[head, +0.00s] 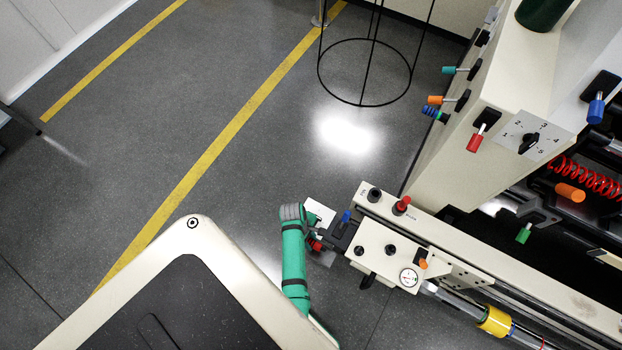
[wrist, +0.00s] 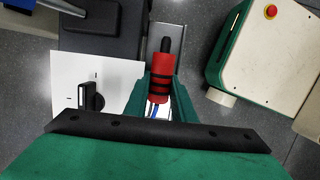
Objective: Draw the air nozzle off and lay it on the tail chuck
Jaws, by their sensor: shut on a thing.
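The air nozzle, a red cylinder with black bands and a black tip (wrist: 162,75), is held between the green fingers of my gripper (wrist: 162,95) in the wrist view. My gripper is shut on it. The tip points away from me over a grey metal strip (wrist: 172,35); I cannot tell whether they touch. In the head view my gripper (head: 316,243) is at the left end of the long cream machine bed, and only a little red of the nozzle shows there. I cannot pick out the tail chuck with certainty.
A white panel with a black knob (wrist: 92,97) is close left of my fingers. The cream machine bed (head: 470,245) carries a gauge (head: 408,277), knobs and levers. A taller cabinet (head: 500,120) stands behind. A black wire stand (head: 365,70) is on the otherwise open floor.

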